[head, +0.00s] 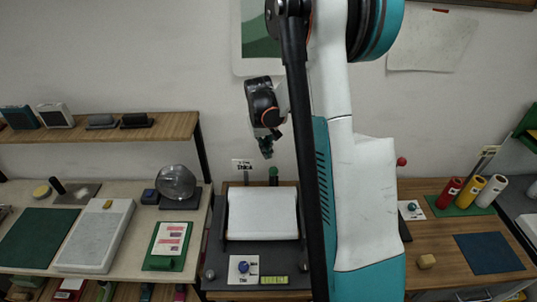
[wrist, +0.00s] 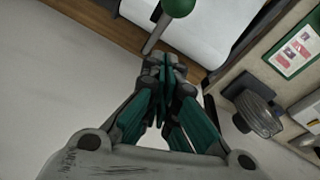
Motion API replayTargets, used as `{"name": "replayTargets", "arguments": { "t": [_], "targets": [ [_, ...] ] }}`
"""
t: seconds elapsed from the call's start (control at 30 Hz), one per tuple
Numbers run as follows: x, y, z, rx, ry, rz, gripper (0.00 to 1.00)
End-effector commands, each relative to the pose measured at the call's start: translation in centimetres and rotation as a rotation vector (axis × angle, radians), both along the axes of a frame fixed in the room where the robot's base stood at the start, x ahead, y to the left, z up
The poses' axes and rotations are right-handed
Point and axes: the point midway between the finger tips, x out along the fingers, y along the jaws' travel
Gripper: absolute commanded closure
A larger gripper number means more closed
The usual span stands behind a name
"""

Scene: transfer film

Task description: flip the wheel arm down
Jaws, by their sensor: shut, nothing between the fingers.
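A dark machine (head: 220,262) with a white pad (head: 262,213) stands on the bench in the middle of the head view. A green ball knob (head: 273,173) stands up at its back edge; I take it as the end of the wheel arm, but its wheel is not clear to see. In the wrist view the green knob (wrist: 179,7) sits on an upright grey rod (wrist: 155,34), just past my fingertips. My gripper (head: 266,148) is shut and empty, pointing down, above and slightly left of the knob, apart from it. The wrist view shows its fingers (wrist: 164,75) together.
A red knob (head: 401,161) and coloured rolls (head: 471,191) are on the right. A shelf (head: 165,126) hangs at left. My arm hides the machine's right part.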

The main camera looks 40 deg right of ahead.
Motion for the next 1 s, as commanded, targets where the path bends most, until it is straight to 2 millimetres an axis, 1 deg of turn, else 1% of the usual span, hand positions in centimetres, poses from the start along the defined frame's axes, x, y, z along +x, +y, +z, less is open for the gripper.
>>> {"name": "replayTargets", "arguments": {
  "t": [0.03,0.1,0.23,0.73,1.0],
  "targets": [
    [-0.7,0.2,0.0,0.0,0.0,0.0,1.0],
    [-1.4,0.4,-0.3,0.001,0.0,-0.001,1.0],
    [-2.1,0.7,-0.6,0.001,-0.001,0.0,1.0],
    [-2.5,0.9,-0.9,-0.002,-0.006,0.001,1.0],
    [-3.6,1.7,-1.8,-0.04,-0.053,0.002,1.0]
  ]
}}
